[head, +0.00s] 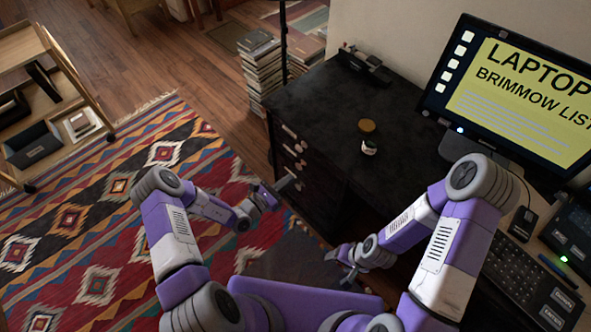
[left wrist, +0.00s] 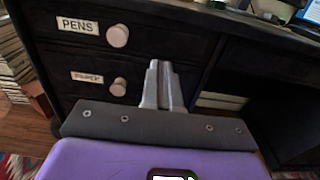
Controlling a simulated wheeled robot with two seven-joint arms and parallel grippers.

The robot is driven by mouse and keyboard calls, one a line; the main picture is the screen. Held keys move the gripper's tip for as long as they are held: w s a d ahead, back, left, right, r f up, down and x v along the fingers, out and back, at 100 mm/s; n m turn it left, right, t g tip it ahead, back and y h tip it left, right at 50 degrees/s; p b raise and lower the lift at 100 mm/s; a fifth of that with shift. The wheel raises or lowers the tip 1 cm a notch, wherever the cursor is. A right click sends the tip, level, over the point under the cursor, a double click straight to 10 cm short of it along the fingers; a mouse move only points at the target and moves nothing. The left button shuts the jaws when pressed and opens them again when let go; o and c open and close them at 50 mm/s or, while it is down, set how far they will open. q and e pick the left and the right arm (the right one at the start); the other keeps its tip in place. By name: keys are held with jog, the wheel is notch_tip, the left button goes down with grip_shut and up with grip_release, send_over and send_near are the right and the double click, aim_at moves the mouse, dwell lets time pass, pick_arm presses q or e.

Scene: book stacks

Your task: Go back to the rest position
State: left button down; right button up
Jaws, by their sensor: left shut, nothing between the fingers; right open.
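My left gripper (head: 282,189) is in front of the black desk's drawers, at their lower left in the head view. In the left wrist view its fingers (left wrist: 158,84) are together with nothing between them, in front of the dark drawer fronts. My right gripper (head: 345,268) is lower and to the right, near the front of the desk, open and empty. Both arms are bent in front of my body, over the patterned rug (head: 90,215).
The black desk (head: 330,105) carries a small jar (head: 368,147), a round lid (head: 366,126), a monitor (head: 510,90) and a keyboard (head: 520,270). Its drawers have round knobs, one labelled PENS (left wrist: 78,26). Book stacks (head: 262,65) stand behind. A wheeled wooden cart (head: 60,60) is at left.

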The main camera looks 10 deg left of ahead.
pick_arm(q)
jog(key=shift+s+a, duration=0.15)
jog(key=shift+s, duration=0.05)
jog(key=s+d+f+m+g, duration=0.2)
jog(key=s+d+m+g, duration=0.2)
jog(key=s+m+g, duration=0.5)
jog(key=s+d+f+m+g, duration=0.2)
jog(key=s+d+m+g, duration=0.4)
jog(key=s, duration=0.6)
jog(key=s+a+m+t+y, duration=0.1)
jog(key=s+a+m+y, duration=0.1)
jog(key=a+m+y, duration=0.4)
jog(key=shift+a+f+m+y, duration=0.3)
jog(key=shift+a+m, duration=0.85)
jog(key=shift+m, duration=1.25)
jog(key=shift+r, duration=0.1)
